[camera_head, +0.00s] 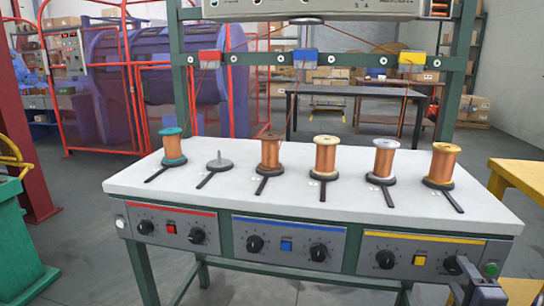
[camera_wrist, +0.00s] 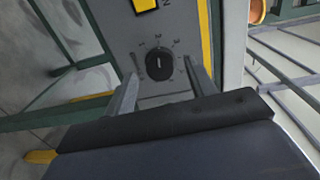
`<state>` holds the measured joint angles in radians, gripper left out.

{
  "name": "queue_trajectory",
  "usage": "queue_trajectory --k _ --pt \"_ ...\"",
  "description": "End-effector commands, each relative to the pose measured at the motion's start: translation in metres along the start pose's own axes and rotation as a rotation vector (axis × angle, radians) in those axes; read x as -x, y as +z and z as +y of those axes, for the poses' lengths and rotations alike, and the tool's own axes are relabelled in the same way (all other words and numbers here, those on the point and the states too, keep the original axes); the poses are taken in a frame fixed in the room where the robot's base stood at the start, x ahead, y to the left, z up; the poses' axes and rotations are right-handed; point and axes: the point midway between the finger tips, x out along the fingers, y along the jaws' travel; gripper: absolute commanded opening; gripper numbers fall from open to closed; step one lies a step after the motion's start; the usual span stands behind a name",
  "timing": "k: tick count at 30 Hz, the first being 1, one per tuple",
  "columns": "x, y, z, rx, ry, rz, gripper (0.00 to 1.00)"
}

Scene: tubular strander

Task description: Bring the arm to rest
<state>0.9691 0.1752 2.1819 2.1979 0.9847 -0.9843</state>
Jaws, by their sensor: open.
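My gripper (camera_head: 466,276) is at the lower right of the head view, in front of the right end of the yellow-striped panel (camera_head: 420,250). In the wrist view my gripper (camera_wrist: 166,86) shows two grey fingers spread apart with nothing between them. A black knob (camera_wrist: 158,64) with a white pointer line sits just beyond the fingertips, on the grey panel. The pointer stands about upright in that view. I cannot tell how far the fingertips are from the panel. In the head view my gripper partly hides the panel's right knob (camera_head: 449,262).
The white bench top (camera_head: 330,205) holds several copper spools and one empty spindle (camera_head: 219,164). Red (camera_head: 171,228) and blue (camera_head: 287,245) panels lie to the left. A green button (camera_head: 491,269) is beside my gripper. A yellow table (camera_head: 520,180) stands right, a green bin (camera_head: 20,245) left.

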Motion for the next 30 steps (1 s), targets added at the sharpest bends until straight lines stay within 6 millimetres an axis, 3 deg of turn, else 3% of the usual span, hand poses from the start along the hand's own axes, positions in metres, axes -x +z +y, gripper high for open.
queue_trajectory --k 12,24,30 --pt "0.059 -0.001 -0.002 -0.001 0.000 0.006 0.53" --pt "0.098 0.000 -0.001 -0.002 0.002 0.004 0.53" --pt "0.076 0.002 0.002 0.000 0.001 -0.005 0.53"
